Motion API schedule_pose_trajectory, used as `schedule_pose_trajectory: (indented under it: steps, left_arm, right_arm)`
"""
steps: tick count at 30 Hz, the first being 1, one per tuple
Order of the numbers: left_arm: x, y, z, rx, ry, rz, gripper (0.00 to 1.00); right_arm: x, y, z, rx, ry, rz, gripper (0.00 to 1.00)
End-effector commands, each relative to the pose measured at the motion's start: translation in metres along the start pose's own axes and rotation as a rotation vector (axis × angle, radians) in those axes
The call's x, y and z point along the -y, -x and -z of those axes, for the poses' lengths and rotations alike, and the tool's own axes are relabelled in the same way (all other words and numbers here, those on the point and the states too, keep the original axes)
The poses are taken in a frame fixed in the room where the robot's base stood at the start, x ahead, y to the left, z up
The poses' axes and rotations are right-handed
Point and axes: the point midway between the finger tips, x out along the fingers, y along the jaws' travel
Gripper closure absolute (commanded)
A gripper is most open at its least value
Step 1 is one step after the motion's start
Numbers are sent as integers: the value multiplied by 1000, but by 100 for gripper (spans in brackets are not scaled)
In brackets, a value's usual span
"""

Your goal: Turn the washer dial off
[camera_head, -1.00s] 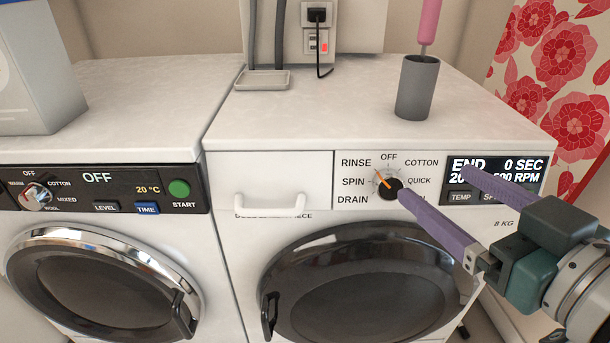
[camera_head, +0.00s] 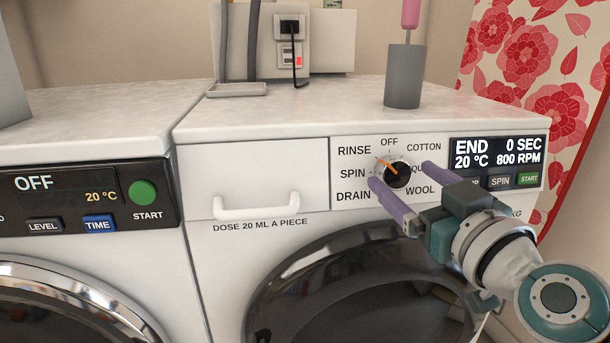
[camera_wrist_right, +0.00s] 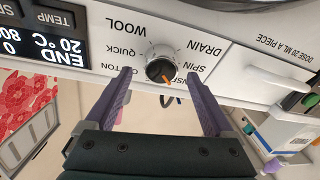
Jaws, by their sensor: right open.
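The washer is the white machine (camera_head: 258,180) on the right. Its dial (camera_head: 397,174) is a black knob with an orange pointer, also seen in the right wrist view (camera_wrist_right: 160,70). The pointer is tilted up and left, toward RINSE and not at the OFF mark above. My right gripper (camera_head: 401,173) is open, its purple fingers on either side of the dial. In the right wrist view (camera_wrist_right: 159,73) gaps show between the knob and both fingers; contact is not visible. The fingers cover part of the dial lettering. My left gripper is not in view.
A second machine (camera_head: 60,200) stands on the left, its display reading OFF. A grey cup (camera_head: 404,78) with a pink-handled tool stands on the washer top. The drawer handle (camera_head: 256,210) sticks out left of the dial. The display (camera_head: 497,152) reads END.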

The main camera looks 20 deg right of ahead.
Motion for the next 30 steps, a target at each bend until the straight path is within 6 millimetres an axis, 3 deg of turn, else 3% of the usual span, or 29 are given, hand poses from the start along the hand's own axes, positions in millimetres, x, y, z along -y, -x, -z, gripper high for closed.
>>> schedule_pose_trajectory:
  steps: [5,14,30]
  left_arm:
    - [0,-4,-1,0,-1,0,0]
    - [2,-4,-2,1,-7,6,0]
    - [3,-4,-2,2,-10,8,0]
  right_arm:
    - [0,-16,-1,0,1,0,12]
    - [0,-18,0,1,1,1,12]
    - [0,-18,0,1,1,1,71]
